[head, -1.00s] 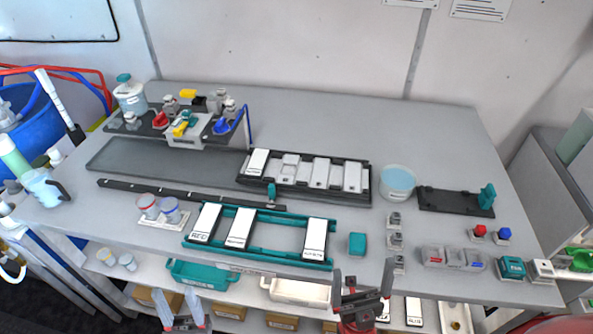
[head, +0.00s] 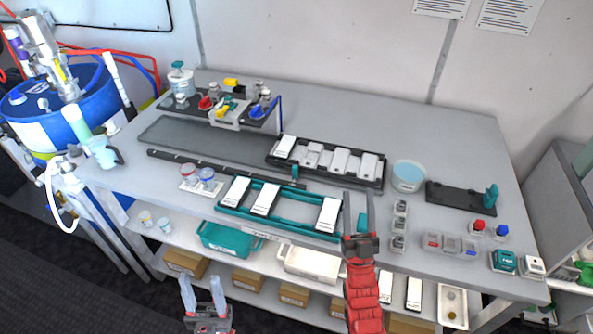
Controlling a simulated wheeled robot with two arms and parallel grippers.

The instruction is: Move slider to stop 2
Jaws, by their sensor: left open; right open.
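A long black rail (head: 215,169) lies across the middle of the table. A small teal slider (head: 295,172) stands near its right end, just in front of the black tray of white blocks. The stop marks on the rail are too small to read. My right gripper (head: 359,197) is open and empty, right of the slider and apart from it, by the right end of the teal rack. My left gripper (head: 202,281) is open and empty in front of the table, low in the view.
A teal rack (head: 290,203) with white blocks lies in front of the rail. A black tray (head: 376,184) lies behind it. A white plate with two jars (head: 207,177) is left of the rack. A black base with a teal upright (head: 490,196) stands at right.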

